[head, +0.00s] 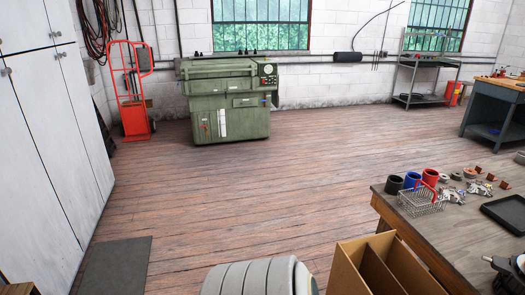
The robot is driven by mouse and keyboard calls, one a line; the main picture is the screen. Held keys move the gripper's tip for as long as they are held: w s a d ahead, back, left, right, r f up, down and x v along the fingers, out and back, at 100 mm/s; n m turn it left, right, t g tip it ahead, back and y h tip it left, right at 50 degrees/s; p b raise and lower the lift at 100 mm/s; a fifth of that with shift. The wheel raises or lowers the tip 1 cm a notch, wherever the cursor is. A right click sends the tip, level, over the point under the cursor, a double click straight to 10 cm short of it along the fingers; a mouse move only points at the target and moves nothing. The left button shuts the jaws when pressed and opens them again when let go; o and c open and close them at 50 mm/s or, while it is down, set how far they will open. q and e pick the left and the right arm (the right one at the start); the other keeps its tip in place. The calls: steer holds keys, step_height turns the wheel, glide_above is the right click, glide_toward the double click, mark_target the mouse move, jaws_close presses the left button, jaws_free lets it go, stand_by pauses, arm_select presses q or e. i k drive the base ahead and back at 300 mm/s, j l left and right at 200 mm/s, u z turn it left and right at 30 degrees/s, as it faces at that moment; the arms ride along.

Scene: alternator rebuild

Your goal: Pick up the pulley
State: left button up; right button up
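I cannot single out the pulley for certain. Several small metal and copper-coloured parts lie on the workbench (415,222) at the right, too small to name surely. Among them are round grey pieces (456,177) and silvery, irregular pieces (478,191). Another dark part (519,157) is cut by the right picture edge. Neither of my grippers shows in the head view.
A wire basket (421,205) with a red handle and black, blue and red cups stand at the bench's left end. A black tray (507,215) lies right. An open cardboard box (350,272) and ribbed grey cylinder (250,279) stand below. The middle floor is clear.

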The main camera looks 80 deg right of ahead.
mark_target(457, 176)
steer(key=z, duration=4.1)
